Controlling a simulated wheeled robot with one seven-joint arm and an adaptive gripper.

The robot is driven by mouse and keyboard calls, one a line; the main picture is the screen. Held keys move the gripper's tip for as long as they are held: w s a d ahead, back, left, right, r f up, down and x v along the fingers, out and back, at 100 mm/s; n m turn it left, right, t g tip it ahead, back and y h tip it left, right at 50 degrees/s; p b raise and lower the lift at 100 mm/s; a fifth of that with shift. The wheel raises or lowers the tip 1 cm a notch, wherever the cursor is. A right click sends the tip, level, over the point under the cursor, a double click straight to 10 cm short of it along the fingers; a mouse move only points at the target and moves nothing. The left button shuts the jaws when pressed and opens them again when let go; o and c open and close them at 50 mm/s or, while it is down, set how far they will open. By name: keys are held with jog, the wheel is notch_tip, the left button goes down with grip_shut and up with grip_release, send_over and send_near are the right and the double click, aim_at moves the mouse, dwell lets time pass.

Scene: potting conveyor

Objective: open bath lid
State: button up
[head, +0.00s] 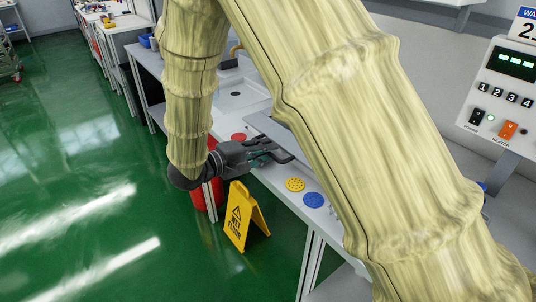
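A flat grey plate (275,129), which looks like the bath lid, lies on the bench top, partly hidden behind my arm. My gripper (280,155) is at the bench's front edge, pointing right, by the near side of the plate. Dark finger parts overlap there, and I cannot tell whether a handle is among them or whether they touch the plate. The gripper's opening is too small to judge. The bath beneath is hidden.
A yellow disc (295,185), a blue disc (313,200) and a red disc (239,137) lie on the bench. A yellow wet-floor sign (245,216) and a red bin (207,192) stand close below my gripper. A control panel (508,85) is at right. Green floor (75,150) at left is clear.

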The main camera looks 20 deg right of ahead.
jog(key=shift+w+d, duration=0.15)
jog(key=shift+c, duration=0.3)
grip_shut()
